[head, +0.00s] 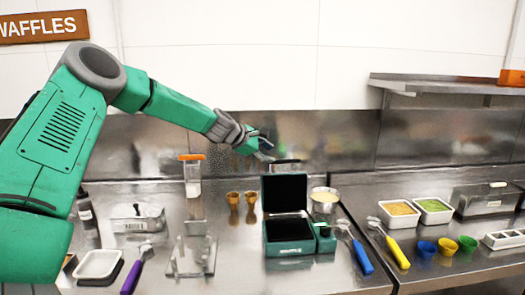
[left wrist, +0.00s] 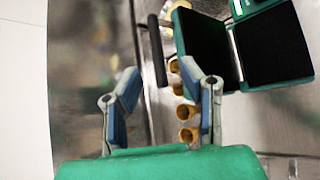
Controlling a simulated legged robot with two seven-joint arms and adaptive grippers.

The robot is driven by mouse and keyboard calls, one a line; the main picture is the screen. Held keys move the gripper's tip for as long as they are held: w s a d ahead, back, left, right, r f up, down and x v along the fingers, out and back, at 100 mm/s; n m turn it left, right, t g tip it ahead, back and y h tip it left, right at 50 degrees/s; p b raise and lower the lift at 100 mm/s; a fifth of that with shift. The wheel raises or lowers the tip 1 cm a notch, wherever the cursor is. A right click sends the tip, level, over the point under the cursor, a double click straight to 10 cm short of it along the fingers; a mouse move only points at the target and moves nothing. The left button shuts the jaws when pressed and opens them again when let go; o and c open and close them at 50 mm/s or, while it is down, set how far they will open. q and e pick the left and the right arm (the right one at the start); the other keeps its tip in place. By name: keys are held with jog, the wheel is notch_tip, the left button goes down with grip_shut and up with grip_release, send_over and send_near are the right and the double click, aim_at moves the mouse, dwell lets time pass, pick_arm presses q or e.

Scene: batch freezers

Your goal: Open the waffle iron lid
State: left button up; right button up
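The green waffle iron (head: 290,247) stands on the steel counter in the middle of the head view. Its lid (head: 285,192) is raised upright, with the black inner plate facing me. In the left wrist view the lid (left wrist: 207,45) and the black lower plate (left wrist: 272,48) spread open at the upper right. A dark handle bar (left wrist: 157,50) shows beside the lid. My left gripper (head: 267,150) is above and behind the lid, near the back wall. In the left wrist view its fingers (left wrist: 158,80) are spread apart with nothing between them. My right gripper is out of view.
Gold cones (head: 242,198) stand left of the iron, and a clear orange-capped container (head: 192,177) stands behind. A clear stand (head: 193,252) is at front left. A blue-handled scoop (head: 357,250) and a tub of batter (head: 324,202) are on the right.

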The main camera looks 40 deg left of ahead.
pick_arm(q)
jog(key=v, duration=0.3)
jog(key=shift+d, duration=0.1)
dwell(0.4)
